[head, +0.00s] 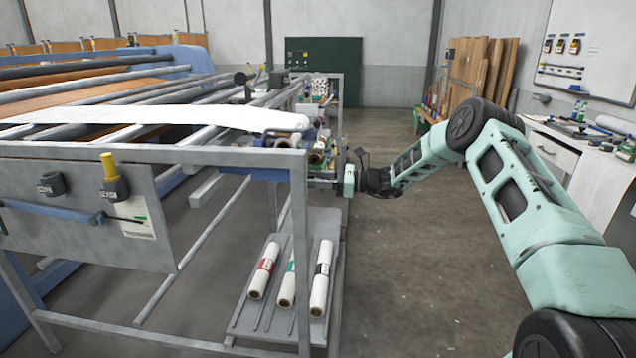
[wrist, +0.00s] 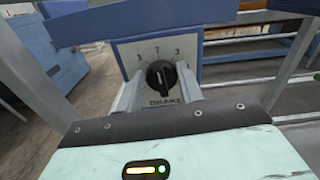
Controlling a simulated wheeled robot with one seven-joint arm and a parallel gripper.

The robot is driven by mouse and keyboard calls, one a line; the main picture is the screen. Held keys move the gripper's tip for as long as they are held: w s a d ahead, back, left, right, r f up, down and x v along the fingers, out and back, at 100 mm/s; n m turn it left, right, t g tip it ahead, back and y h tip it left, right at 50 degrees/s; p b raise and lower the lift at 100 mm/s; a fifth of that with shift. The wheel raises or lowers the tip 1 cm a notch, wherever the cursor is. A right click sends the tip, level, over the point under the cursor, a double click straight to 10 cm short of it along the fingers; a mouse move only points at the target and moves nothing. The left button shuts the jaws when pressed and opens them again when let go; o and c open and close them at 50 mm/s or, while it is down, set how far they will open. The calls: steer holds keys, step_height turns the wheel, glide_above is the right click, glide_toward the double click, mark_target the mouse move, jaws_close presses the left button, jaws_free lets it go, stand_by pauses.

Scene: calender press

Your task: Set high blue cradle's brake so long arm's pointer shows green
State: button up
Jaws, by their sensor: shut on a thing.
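In the wrist view, the black brake knob (wrist: 160,75) sits on a pale plate (wrist: 128,50) marked with numbers above and "BRAKE" below. Its white line points roughly up, near the middle number. The plate is on a blue block (wrist: 215,70), part of the cradle. My gripper (wrist: 160,88) has its fingers either side of the knob and is shut on it. In the head view my gripper (head: 342,181) is at the frame's right end, and the knob is hidden. At the left, a blue long arm (head: 50,209) carries a dark pointer (head: 124,219) across a small scale card (head: 138,229); the colour under its tip is too small to read.
The grey frame (head: 150,153) holds rollers and a white web (head: 150,115). Below, a shelf (head: 262,318) holds several white rolls (head: 287,279). Floor is clear between the frame and the right-hand bench (head: 602,180).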

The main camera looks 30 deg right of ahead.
steer(key=n+b, duration=0.3)
steer(key=b, duration=0.1)
steer(key=n+b, duration=0.3)
steer(key=shift+s+a+f+n+b, duration=0.1)
steer(key=shift+s+f+n+b, duration=0.1)
steer(key=shift+n+b, duration=0.15)
steer(key=shift+r, duration=0.1)
steer(key=o, duration=1)
steer(key=b+v, duration=0.2)
steer(key=v, duration=1.5)
steer(key=shift+s, duration=0.2)
